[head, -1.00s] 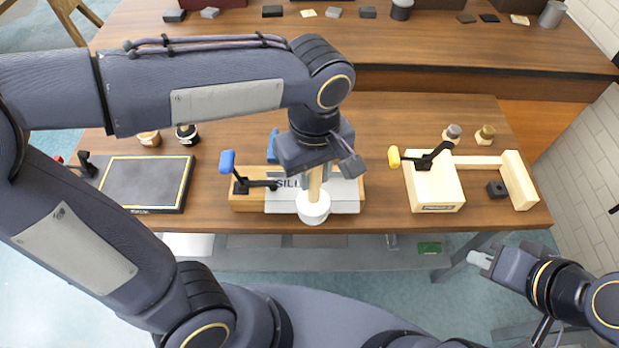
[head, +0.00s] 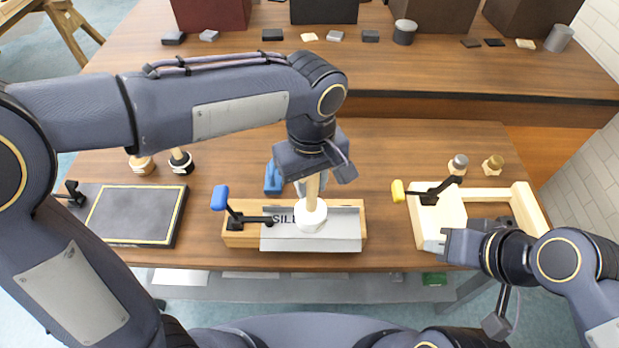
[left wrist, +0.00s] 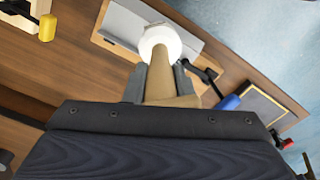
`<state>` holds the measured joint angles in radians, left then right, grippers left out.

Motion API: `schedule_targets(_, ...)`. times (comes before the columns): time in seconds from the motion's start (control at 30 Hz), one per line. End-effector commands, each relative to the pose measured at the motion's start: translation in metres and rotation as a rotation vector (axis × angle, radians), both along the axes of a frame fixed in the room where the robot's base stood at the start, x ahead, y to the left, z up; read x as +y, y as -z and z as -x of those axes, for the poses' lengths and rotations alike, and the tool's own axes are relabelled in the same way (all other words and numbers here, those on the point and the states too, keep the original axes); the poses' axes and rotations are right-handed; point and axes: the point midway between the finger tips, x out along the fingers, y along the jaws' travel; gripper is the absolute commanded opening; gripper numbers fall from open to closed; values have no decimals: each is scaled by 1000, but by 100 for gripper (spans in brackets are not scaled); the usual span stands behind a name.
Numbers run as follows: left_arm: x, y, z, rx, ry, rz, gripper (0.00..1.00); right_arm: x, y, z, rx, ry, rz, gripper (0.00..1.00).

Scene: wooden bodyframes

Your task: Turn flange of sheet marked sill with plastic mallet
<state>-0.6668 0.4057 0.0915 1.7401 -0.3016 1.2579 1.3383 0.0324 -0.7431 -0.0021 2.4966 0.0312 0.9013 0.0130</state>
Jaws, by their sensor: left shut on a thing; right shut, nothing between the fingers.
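The sheet marked SILL (head: 340,232) is pale grey metal. It lies over a wooden block (head: 240,236) at the table's front, with a blue-handled clamp (head: 221,199) at its left end. My left gripper (head: 312,180) is shut on the wooden handle of the mallet (head: 311,216). The mallet's white head is over the sheet beside the lettering; I cannot tell whether it touches. The left wrist view also shows the mallet head (left wrist: 160,42) over the sheet (left wrist: 128,22). My right gripper (head: 432,245) is shut and empty at the front of the right wooden fixture.
The pale wooden fixture (head: 440,207) with a yellow-handled clamp (head: 398,191) stands right. A dark, yellow-edged board (head: 130,215) lies left. A blue object (head: 273,178) stands behind the sheet. Small blocks and a grey cup (head: 404,32) are on the back shelf.

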Motion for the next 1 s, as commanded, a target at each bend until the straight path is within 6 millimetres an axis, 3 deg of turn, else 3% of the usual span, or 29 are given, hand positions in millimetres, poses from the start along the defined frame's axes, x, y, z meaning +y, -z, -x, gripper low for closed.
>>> schedule_targets(0.47,0,-1,0,0,-1,1,0,0,0,0,0,0,0,0)
schedule_targets(0.57,0,14,0,0,-1,-1,0,0,11,0,0,0,0,0)
schedule_targets(0.87,1,107,1,1,0,-2,0,0,85,0,0,0,0,0)
schedule_targets(0.9,0,89,0,-2,-1,1,0,0,69,0,2,-1,0,0)
schedule_targets(1.0,0,82,0,-1,-1,0,0,0,61,0,-1,0,0,0)
